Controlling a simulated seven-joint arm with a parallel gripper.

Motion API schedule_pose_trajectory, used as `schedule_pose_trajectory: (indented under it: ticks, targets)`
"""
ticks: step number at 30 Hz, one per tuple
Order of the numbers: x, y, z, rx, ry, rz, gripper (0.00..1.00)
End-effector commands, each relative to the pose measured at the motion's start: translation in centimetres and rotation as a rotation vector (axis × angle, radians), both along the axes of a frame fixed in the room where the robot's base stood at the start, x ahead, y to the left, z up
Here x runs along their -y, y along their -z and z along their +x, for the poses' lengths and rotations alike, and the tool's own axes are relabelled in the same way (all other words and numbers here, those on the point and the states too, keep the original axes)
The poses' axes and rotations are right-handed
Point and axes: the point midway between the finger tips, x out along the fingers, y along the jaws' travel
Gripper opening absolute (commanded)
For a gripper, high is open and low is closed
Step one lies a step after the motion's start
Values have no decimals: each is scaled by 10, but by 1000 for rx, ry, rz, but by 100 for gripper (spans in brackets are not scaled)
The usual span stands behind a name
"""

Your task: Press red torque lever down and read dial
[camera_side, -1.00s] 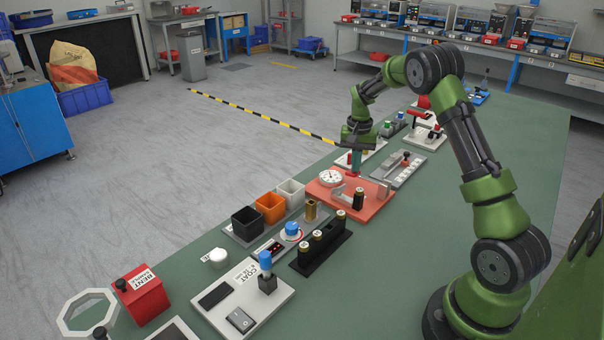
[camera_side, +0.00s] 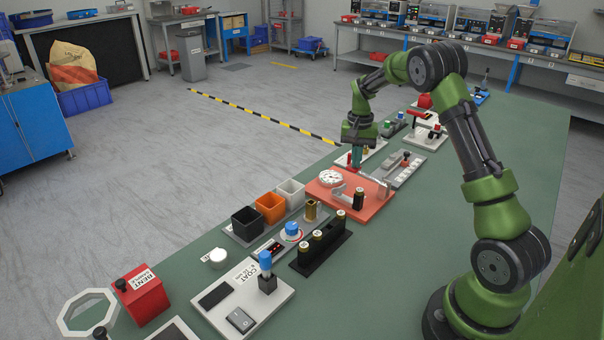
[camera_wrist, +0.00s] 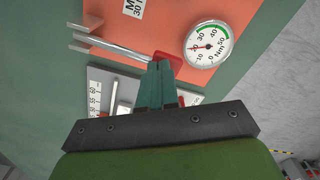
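The orange-red torque board (camera_side: 372,209) lies on the green bench with a round white dial (camera_side: 330,177) on it. In the wrist view the dial (camera_wrist: 208,45) is marked in Nm; its red needle points left toward the low numbers, but the exact value is too small to read. A red lever end (camera_wrist: 168,57) shows just beyond my fingertips, at the board's edge. My gripper (camera_wrist: 159,68) has its teal fingers together with no gap seen. In the side view my gripper (camera_side: 356,165) points down at the board's far end. Contact with the lever cannot be told.
A grey slide gauge (camera_side: 404,168) lies right behind the board. A black rack with brass cylinders (camera_side: 318,248) and black, orange and white bins (camera_side: 270,207) stand in front. Bare green bench lies to the right.

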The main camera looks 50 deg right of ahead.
Motion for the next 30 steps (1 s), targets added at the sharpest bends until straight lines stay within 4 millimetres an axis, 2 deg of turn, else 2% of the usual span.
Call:
schedule_pose_trajectory:
  ticks: [30]
  targets:
    - [0,-83,1,4,-1,-2,0]
